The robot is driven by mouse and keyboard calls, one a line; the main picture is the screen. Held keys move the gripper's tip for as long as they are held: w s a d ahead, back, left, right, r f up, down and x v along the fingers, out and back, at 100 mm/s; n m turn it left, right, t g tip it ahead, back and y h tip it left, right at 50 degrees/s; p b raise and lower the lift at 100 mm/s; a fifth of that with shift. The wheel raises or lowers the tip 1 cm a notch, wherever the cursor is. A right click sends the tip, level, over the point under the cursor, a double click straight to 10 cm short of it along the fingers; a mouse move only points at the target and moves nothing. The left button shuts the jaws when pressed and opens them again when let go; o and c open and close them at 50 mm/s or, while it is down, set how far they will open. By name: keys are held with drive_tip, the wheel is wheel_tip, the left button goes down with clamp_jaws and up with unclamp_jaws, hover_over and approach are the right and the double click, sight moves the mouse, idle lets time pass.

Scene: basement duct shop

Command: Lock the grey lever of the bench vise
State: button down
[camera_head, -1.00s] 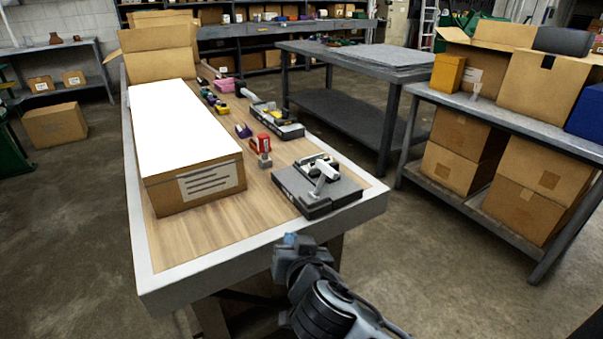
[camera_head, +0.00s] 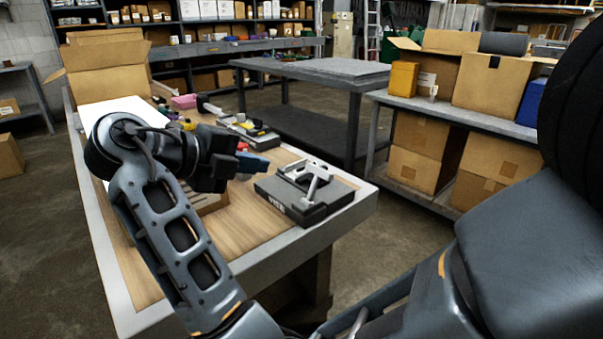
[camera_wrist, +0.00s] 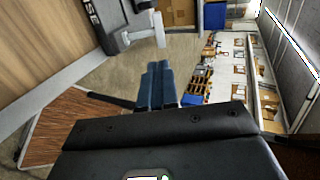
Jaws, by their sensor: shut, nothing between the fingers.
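The bench vise (camera_head: 290,203), a dark grey block with white lettering on its front, sits on the near right corner of the wooden bench. Its light grey lever (camera_head: 317,183) stands up at a tilt on top. My gripper (camera_head: 254,163) is shut and empty, its blue fingertips left of the vise and apart from the lever in the head view. In the wrist view, the blue fingers (camera_wrist: 157,86) are together; the vise (camera_wrist: 108,18) is cut off at the top, with the pale lever (camera_wrist: 147,32) beyond the fingertips.
A second dark device (camera_head: 262,138) and small coloured tools stand behind the vise. A shelf with boxes (camera_head: 440,102) is at the right, with open floor between.

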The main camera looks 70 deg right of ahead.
sight(317, 171)
drive_tip(key=p+x, duration=0.1)
drive_tip(key=x, duration=1.3)
